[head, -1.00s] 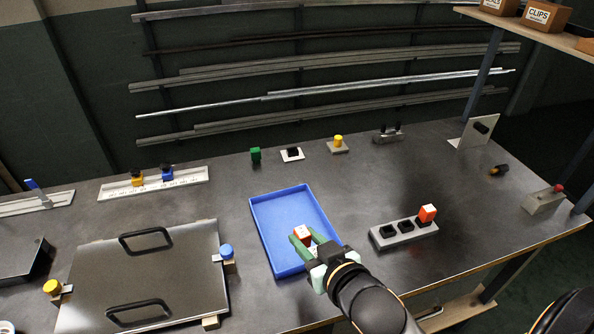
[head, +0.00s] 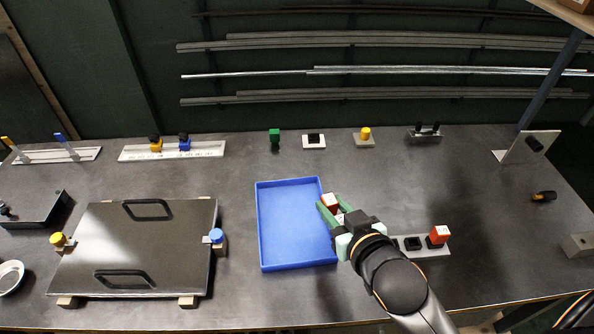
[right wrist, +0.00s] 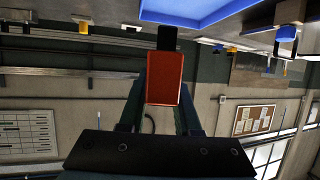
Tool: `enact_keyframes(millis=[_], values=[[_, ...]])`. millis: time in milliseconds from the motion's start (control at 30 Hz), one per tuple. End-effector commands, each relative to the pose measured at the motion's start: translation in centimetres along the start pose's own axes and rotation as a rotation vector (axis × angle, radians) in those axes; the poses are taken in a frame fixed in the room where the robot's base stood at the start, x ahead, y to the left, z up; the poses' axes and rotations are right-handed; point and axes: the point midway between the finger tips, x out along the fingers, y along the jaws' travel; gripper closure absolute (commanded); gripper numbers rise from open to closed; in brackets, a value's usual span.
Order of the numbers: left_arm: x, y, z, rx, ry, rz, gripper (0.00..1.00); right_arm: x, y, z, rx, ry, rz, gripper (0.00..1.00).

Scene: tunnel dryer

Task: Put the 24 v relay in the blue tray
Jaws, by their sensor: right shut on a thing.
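My right gripper (head: 338,211) is shut on an orange-red relay (head: 330,201) with a white top. In the head view they overlap the right rim of the blue tray (head: 292,266); I cannot tell how high they are. The right wrist view shows the held relay (right wrist: 164,78) between the fingers, its dark end pointing away, with the blue tray (right wrist: 185,12) at the top edge. The visible tray floor is empty. A similar orange relay (head: 439,234) sits in a grey socket block (head: 432,251), partly hidden by my right arm. The relay markings are too small to read. My left gripper is not in view.
A steel lid (head: 150,240) with two black handles lies left of the tray. The bench between tray and back row is clear.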

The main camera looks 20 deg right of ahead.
Motion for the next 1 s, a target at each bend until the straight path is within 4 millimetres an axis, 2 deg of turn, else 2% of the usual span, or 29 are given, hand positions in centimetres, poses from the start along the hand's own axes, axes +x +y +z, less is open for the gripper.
enact_keyframes(millis=[233, 367, 600, 700, 867, 1000], values=[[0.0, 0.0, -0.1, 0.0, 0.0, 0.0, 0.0, 0.1, -0.2, -0.1, -0.004, 0.002, -0.009, 1.0], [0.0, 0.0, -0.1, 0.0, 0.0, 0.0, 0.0, 1.1, -1.4, -0.3, -0.024, 0.011, -0.062, 1.0], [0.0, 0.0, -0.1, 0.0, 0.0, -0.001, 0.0, 4.7, -5.0, -0.4, -0.102, 0.024, -0.252, 1.0], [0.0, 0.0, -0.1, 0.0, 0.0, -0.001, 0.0, 6.2, -5.8, -0.4, -0.132, 0.023, -0.321, 1.0], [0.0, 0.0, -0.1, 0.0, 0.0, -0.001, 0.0, 8.6, -6.1, -0.7, -0.171, 0.018, -0.402, 1.0], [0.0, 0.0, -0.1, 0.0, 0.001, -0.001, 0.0, 10.6, -5.4, -1.2, -0.189, 0.009, -0.443, 1.0]])
